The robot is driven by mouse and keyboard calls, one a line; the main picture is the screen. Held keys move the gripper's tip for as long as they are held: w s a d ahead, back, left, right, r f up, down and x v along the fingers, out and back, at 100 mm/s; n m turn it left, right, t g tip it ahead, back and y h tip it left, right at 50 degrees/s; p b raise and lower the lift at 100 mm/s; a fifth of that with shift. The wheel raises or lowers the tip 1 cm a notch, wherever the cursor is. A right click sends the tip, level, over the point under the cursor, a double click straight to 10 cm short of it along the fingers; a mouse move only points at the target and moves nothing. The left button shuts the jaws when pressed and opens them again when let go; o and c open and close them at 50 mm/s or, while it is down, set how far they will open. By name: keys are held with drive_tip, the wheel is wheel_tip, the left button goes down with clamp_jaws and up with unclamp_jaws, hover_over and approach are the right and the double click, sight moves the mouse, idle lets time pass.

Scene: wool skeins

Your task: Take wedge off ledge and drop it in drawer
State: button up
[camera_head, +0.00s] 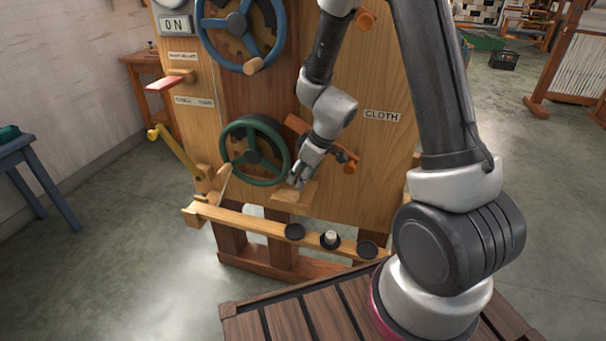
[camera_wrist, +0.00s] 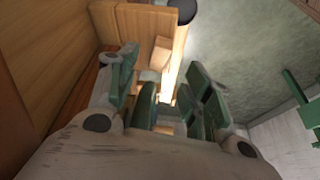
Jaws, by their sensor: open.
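My gripper (camera_head: 298,182) is low at the front of the wooden machine, right at a small wooden ledge (camera_head: 287,197) to the right of the green handwheel. In the wrist view my gripper (camera_wrist: 162,66) has its two green-padded fingers spread apart, with nothing clasped between them. A pale wooden block (camera_wrist: 161,48), perhaps the wedge, lies beyond the fingertips by a wooden edge. In the head view the wedge cannot be told apart from the ledge and the gripper. I cannot make out a drawer in either view.
The green handwheel (camera_head: 254,153) is close on the left of my gripper, and an orange knob (camera_head: 350,167) on the right. Below runs a wooden rail (camera_head: 262,226) with black discs (camera_head: 295,232). A blue handwheel (camera_head: 239,27) is above. A blue stool (camera_head: 17,147) stands left.

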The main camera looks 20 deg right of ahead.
sight(293, 193)
drive_tip(key=shift+x, duration=3.95)
drive_tip(key=shift+c, duration=0.4)
drive_tip(key=c, duration=1)
drive_tip(key=o, duration=1.1)
drive_tip(key=shift+c, duration=0.2)
